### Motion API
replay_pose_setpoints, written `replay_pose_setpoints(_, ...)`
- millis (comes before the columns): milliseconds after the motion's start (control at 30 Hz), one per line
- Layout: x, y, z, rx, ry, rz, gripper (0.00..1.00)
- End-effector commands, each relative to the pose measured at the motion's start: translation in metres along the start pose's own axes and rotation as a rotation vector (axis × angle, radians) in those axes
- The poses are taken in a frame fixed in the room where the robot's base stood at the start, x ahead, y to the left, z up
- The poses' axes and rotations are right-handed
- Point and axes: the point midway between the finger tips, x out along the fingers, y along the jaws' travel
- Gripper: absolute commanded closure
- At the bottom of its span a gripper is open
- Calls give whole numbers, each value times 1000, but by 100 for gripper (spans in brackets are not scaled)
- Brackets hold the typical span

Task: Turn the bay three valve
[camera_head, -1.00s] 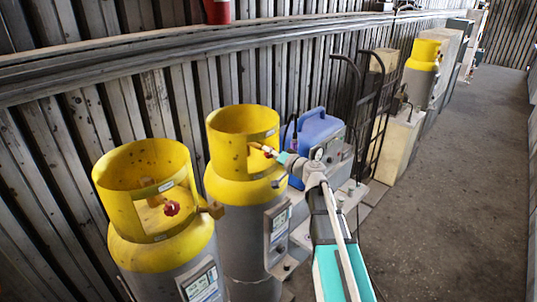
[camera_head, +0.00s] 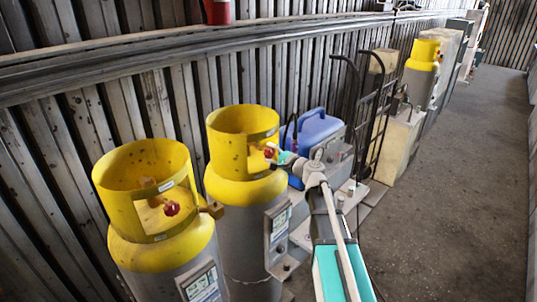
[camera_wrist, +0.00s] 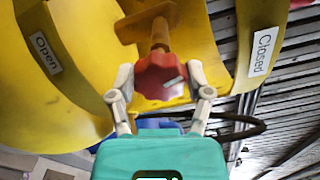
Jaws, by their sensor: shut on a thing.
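A red valve knob (camera_wrist: 160,76) sits on a brass-coloured stem inside the yellow collar of the second gas cylinder (camera_head: 243,185). My gripper (camera_wrist: 160,84) is shut on the knob, with one finger on each side of it. A pale mark on the knob lies toward its right side. In the wrist view, an "Open" label (camera_wrist: 45,53) is on the left of the collar and a "Closed" label (camera_wrist: 262,53) is on the right. In the head view, my gripper (camera_head: 277,154) reaches the knob (camera_head: 269,152) from the right. No bay number is readable.
A nearer yellow-collared cylinder (camera_head: 160,240) with its own red knob (camera_head: 171,208) stands at left. A blue case (camera_head: 314,130) and a black hand truck (camera_head: 371,115) stand beyond my gripper. Corrugated wall runs behind; the floor at right (camera_head: 455,190) is clear.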

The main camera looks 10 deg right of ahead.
Motion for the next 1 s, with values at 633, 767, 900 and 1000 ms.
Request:
replay_pose_setpoints(633,-3,3,2,311,-1,7,83)
replay_pose_setpoints(767,-3,3,2,316,-1,7,83)
replay_pose_setpoints(900,-3,4,3,316,-2,8,83)
replay_pose_setpoints(1000,-3,4,3,316,-2,8,83)
